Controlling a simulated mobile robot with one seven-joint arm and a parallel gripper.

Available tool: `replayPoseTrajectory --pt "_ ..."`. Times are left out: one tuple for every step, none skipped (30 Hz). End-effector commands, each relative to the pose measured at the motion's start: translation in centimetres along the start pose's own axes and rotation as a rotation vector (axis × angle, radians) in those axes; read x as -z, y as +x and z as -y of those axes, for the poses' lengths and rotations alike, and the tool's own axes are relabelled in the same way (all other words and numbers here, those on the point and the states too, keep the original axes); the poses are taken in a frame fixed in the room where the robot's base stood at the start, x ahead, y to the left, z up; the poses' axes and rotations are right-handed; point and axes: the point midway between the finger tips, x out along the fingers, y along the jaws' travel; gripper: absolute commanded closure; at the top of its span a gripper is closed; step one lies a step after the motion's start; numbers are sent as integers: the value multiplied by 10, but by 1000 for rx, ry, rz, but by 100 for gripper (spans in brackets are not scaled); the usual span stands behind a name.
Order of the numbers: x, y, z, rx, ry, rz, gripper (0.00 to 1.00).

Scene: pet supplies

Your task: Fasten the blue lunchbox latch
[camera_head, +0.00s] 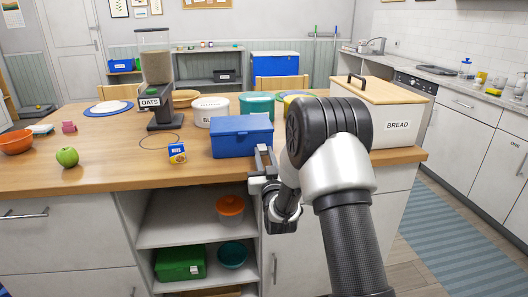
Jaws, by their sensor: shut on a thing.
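The blue lunchbox (238,144) stands on the wooden counter, left of my arm, with its lid down. Its front face is partly covered at the right by my gripper. My gripper (263,166) is at the lunchbox's front right corner, just over the counter's front edge, and is shut on the latch there. The latch itself is too small and too hidden by the fingers to tell its position.
A small blue carton (177,153) and a green apple (67,157) lie to the left. The bread box (390,118) stands right of my arm, a white tub (211,111) and teal container (257,104) behind. Open shelves (190,237) are below the counter.

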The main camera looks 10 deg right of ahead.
Motion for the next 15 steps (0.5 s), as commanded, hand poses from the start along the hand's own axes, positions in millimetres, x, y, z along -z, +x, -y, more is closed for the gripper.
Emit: replayPoseTrajectory --pt "13 2 0 1 0 39 99" --pt "15 2 0 1 0 66 99" --pt "18 2 0 1 0 103 99" --pt "20 3 0 0 0 131 99" --pt "22 3 0 0 0 160 99" --pt "25 4 0 0 0 196 99" --pt "27 5 0 0 0 225 99" --pt "28 5 0 -1 0 254 99" --pt "32 6 0 -1 0 291 99" --pt "33 7 0 -1 0 319 99" --pt "35 8 0 -1 0 349 99" --pt "37 9 0 -1 0 386 99" --pt "39 10 0 -1 0 415 99" --pt "41 11 0 0 0 443 99" --pt "43 13 0 0 0 480 99"
